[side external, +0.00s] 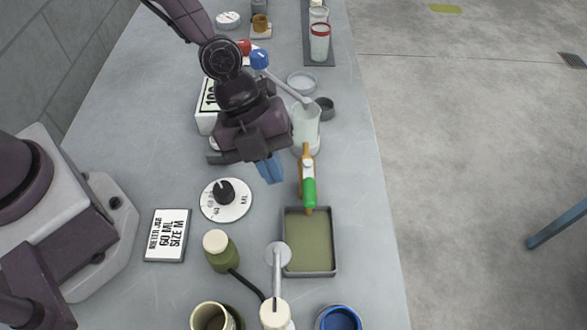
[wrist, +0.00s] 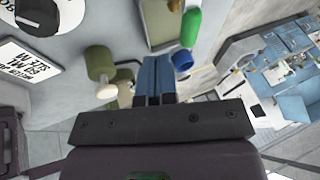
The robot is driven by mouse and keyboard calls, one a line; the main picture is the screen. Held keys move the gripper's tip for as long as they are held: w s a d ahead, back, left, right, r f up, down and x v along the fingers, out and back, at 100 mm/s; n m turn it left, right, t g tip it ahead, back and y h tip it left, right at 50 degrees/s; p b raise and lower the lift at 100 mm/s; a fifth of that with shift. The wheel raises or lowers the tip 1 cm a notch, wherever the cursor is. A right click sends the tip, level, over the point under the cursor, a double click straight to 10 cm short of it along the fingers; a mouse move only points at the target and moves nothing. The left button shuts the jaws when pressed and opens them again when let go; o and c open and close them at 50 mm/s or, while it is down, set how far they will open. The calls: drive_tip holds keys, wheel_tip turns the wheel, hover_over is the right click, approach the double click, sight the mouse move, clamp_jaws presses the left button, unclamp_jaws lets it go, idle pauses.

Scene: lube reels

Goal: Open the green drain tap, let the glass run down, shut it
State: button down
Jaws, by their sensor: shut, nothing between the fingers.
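The green drain tap (side external: 309,192) sits on a brass-coloured pipe (side external: 306,158) between the glass and a shallow tray. Its green part lies roughly in line with the pipe; I cannot tell whether it is open. The green part also shows at the top of the wrist view (wrist: 190,28). The glass (side external: 306,128) looks pale and clear, partly hidden by my arm; its level is hard to read. The tray (side external: 308,241) has an olive-green floor and grey rim. My gripper (side external: 270,169) is shut and empty, left of the pipe and apart from the tap, blue fingers pointing down.
A white dial (side external: 228,203) with a black knob and a label card (side external: 167,234) lie to the left. An olive bottle (side external: 220,252), a grey-armed post (side external: 276,270) and a blue cup (side external: 339,318) stand nearer the front. The bench's right edge is close to the tray.

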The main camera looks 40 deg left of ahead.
sight(309, 181)
drive_tip(key=shift+w+d+f, duration=0.95)
drive_tip(key=shift+w+d, duration=0.1)
drive_tip(key=shift+w, duration=0.15)
